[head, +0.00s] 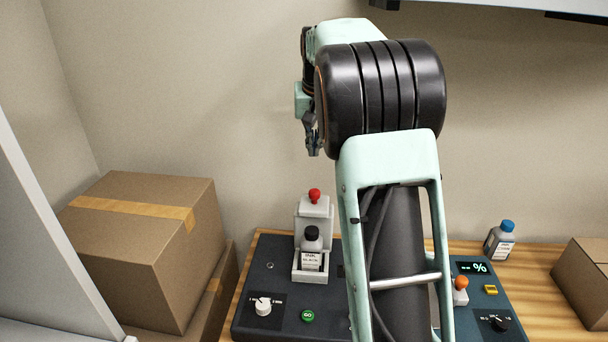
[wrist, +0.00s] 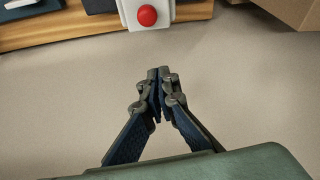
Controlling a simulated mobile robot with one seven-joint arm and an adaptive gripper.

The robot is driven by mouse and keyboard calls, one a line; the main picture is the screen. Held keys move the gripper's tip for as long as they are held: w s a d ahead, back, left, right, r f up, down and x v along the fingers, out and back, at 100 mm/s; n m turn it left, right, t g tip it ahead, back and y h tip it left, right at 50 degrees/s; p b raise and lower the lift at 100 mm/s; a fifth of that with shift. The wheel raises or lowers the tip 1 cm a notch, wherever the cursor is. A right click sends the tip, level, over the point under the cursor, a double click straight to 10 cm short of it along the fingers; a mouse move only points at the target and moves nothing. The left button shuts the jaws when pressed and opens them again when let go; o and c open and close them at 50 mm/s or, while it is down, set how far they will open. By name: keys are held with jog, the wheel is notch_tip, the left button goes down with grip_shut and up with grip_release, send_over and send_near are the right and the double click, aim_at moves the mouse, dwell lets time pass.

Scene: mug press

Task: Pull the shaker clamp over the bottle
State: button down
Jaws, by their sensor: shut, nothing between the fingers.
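The shaker clamp is a pale grey block with a red ball knob (head: 314,195) on top, standing at the back left of the dark panel. The bottle (head: 311,243), with a black cap and a white label, stands upright in a grey holder (head: 310,278) just in front of the clamp. My gripper (head: 314,153) is in the air above the knob, apart from it. In the wrist view my gripper (wrist: 158,73) is shut and empty, its fingertips together, with the red knob (wrist: 147,15) beyond them at the top edge.
A blue-capped bottle (head: 499,241) stands at the back right. Cardboard boxes (head: 140,245) stand at the left. My arm hides the panel's middle.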

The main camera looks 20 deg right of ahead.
aim_at(314, 200)
jog(key=shift+s, duration=0.1)
jog(key=f, duration=0.9)
jog(key=shift+w+f+p, duration=0.2)
jog(key=shift+w+p, duration=0.05)
jog(key=shift+p, duration=0.1)
jog(key=shift+s+f, duration=0.2)
jog(key=shift+s, duration=0.3)
